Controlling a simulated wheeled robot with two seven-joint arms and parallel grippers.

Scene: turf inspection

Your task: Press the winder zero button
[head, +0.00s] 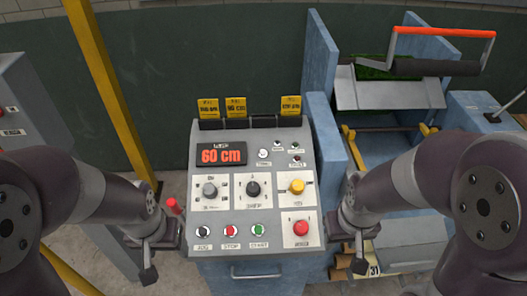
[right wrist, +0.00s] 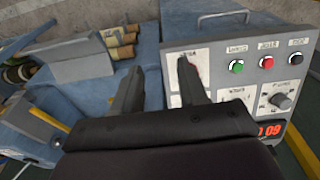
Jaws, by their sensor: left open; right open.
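The control console (head: 232,188) stands in the middle of the head view. Its display (head: 221,154) reads 60 cm. A small white button (head: 263,153) sits right of the display with an unreadable label. A red button (head: 301,227) is at the panel's lower right; its label is too small to read surely. I cannot tell which is the winder zero button. My left gripper (head: 148,268) is open, left of the console. My right gripper (head: 361,258) is open and empty, right of the console. In the right wrist view its fingers (right wrist: 157,78) straddle the console's side edge; one covers part of the panel.
A yellow post (head: 108,90) stands left. Blue machinery with a roller (head: 432,67) is at right.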

